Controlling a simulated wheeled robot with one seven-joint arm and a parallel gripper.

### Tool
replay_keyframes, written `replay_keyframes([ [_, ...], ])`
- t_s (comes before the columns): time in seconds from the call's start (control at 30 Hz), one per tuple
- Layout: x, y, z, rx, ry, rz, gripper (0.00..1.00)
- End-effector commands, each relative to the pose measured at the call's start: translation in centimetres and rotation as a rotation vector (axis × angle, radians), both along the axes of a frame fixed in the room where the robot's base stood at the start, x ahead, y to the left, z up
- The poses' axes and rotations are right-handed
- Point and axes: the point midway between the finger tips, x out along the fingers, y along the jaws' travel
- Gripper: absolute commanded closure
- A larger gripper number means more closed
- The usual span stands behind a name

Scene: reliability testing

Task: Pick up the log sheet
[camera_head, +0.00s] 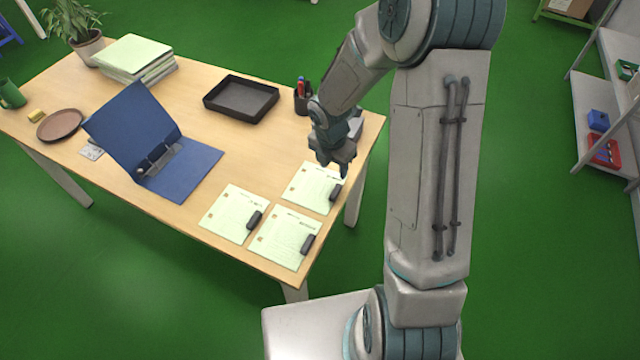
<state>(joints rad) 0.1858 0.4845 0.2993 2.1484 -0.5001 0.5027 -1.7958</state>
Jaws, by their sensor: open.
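Three pale green printed sheets lie flat near the right front corner of the table, each with a dark clip or block on its right side. One log sheet (308,187) is at the back, one sheet (228,213) at the left and one sheet (279,238) at the front. Which of them is the log sheet meant, I cannot tell. My gripper (338,170) is open and empty, pointing down over the back sheet's upper right part. It hides that corner, and I cannot tell the exact gap to the sheet.
An open blue binder (185,168) stands left of the sheets. A black tray (241,101) and a pen cup (302,100) are behind. A paper stack (135,55), potted plant (85,40), brown plate (60,125) and green mug (10,94) stand farther left. A shelf (600,110) is at right.

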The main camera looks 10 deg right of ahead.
Motion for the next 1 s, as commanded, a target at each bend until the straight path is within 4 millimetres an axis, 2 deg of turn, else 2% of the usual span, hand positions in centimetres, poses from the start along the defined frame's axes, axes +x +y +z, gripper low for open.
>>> replay_keyframes([
  [0.4,0.5,-0.5,-7.0,0.000,0.006,0.012,0.55],
  [0.77,0.7,-0.6,-9.3,-0.001,0.005,0.009,0.55],
  [1.0,0.8,-0.7,-12.2,-0.001,0.005,0.010,0.55],
])
